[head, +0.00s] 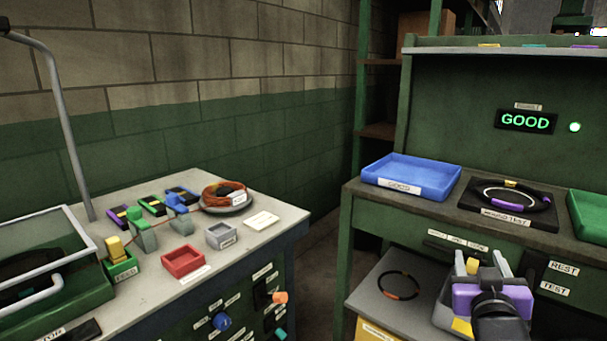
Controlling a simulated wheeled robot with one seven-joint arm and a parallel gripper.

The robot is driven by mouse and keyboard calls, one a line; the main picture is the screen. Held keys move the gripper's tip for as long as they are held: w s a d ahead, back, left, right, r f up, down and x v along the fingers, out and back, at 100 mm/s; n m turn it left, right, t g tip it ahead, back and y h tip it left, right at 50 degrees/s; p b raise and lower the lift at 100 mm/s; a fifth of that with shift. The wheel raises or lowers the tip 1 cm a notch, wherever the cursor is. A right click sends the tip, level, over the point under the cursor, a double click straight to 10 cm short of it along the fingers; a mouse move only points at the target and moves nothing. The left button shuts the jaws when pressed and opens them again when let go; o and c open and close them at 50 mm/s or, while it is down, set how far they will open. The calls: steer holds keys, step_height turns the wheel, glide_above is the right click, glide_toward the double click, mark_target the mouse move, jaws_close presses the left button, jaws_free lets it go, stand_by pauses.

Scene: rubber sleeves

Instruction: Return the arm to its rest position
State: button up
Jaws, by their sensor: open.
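My gripper (481,264) is at the lower right of the head view, in front of the right-hand workbench and over a grey bin (443,320). Its body is purple and its two light fingers point away from me, spread apart. A small yellow piece shows near the fingertips; I cannot tell whether it is part of the gripper or lies behind it. My dark wrist runs down out of the picture. A REST label (565,268) is on the bench front to the right of the gripper.
The right bench holds a blue tray (411,177), a black test plate (480,218) with a dark ring, and a green tray (588,216). Another ring (400,285) lies on the lower shelf. A GOOD display (526,121) is lit. The left table (290,213) carries small bins and a cable coil.

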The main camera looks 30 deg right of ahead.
steer(key=s+a+f+n+t+y+p, duration=0.15)
steer(key=a+n+t+y, duration=0.3)
steer(key=a, duration=0.55)
steer(key=s+a+f+n+t+y+p, duration=0.1)
steer(key=s+a+n+t+y+p, duration=0.3)
steer(key=a, duration=0.7)
steer(key=s+a+f+g+y+p, duration=0.2)
steer(key=s+a, duration=0.4)
steer(key=s, duration=0.3)
steer(key=s+a+f+g+y+p, duration=0.1)
steer(key=s+a+g+y+p, duration=0.1)
steer(key=s+a, duration=0.5)
steer(key=s+y, duration=0.1)
steer(key=s, duration=0.1)
steer(key=shift+s+f+m+g, duration=0.35)
steer(key=shift+s+f, duration=0.05)
